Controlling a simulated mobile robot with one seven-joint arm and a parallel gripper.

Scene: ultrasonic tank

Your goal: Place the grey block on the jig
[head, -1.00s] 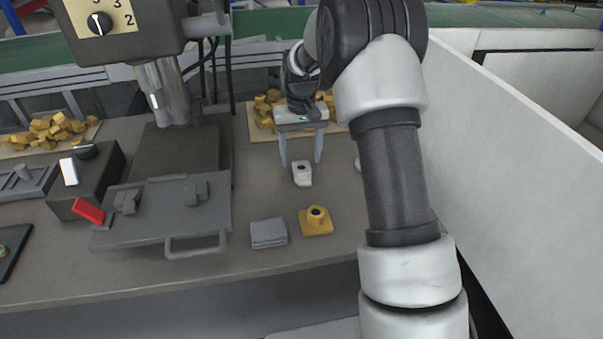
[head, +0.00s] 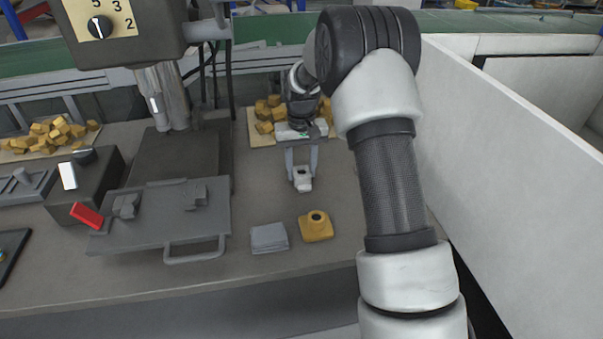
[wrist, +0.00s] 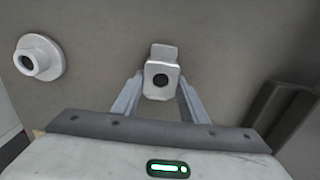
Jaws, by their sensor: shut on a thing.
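The light grey block (head: 303,184) with a dark hole in it is between the fingers of my gripper (head: 302,174). The wrist view shows the block (wrist: 161,80) held between the two fingertips, its hole facing the camera. My gripper is shut on it, low over the bench; I cannot tell whether the block still touches the bench. The likely jig is a dark grey plate (head: 150,226) with two small clamps and a front handle, at the left of my gripper. It lies in front of the drill press column.
A yellow block with a hole (head: 316,226) and a flat grey stack (head: 269,237) lie nearer the bench front. A round white part (wrist: 38,57) shows in the wrist view. A red-handled control box (head: 85,185) stands at left. A white wall (head: 500,170) stands at right.

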